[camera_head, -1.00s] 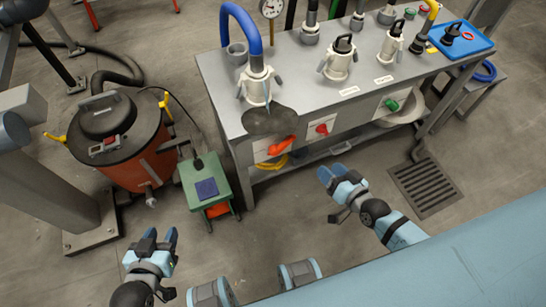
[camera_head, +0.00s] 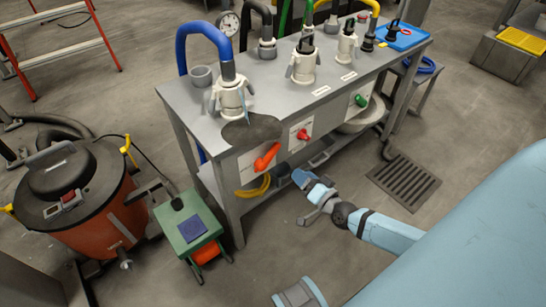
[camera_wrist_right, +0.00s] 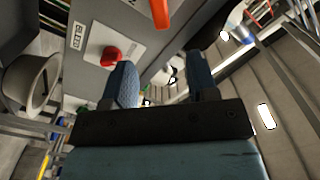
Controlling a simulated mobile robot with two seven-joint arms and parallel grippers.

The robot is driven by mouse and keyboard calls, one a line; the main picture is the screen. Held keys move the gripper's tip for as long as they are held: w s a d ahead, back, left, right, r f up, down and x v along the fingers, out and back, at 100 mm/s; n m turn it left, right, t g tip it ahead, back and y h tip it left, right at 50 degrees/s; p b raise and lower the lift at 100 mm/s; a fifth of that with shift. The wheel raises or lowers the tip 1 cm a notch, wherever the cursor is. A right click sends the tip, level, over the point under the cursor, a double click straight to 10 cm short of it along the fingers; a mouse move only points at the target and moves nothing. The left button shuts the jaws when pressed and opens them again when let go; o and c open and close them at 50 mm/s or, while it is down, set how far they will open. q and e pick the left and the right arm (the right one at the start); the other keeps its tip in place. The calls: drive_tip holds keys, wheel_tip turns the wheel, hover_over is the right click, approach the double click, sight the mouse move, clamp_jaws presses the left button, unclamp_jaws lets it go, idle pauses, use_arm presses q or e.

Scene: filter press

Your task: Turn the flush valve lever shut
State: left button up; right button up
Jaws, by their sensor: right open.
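On the front of the grey bench, a long orange lever (camera_head: 267,157) slants down to the left from its white plate. It is the most lever-like handle in view; the label is too small to read. A red knob (camera_head: 303,134) and a green knob (camera_head: 361,100) sit on plates to its right. My right gripper (camera_head: 306,181) is in front of the bench, below and right of the orange lever, apart from it. In the right wrist view its two blue fingers (camera_wrist_right: 162,78) are spread and empty, with the orange lever (camera_wrist_right: 160,12) and red knob (camera_wrist_right: 110,57) beyond. My left gripper is out of view.
The bench (camera_head: 335,100) carries white fittings with hoses. An orange drum (camera_head: 85,190) and a small green stand (camera_head: 192,232) are at the left. A floor grate (camera_head: 404,182) lies right of my gripper.

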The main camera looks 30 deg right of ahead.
sight(276, 151)
drive_tip(key=w, duration=0.3)
drive_tip(key=w+b, duration=0.1)
drive_tip(key=w, duration=0.3)
drive_tip(key=w+a+b, duration=0.1)
drive_tip(key=w, duration=0.3)
drive_tip(key=shift+w, duration=0.75)
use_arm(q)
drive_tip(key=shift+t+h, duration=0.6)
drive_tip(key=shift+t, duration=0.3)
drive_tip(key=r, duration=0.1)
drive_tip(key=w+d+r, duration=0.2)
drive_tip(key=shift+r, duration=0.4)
use_arm(e)
clamp_jaws()
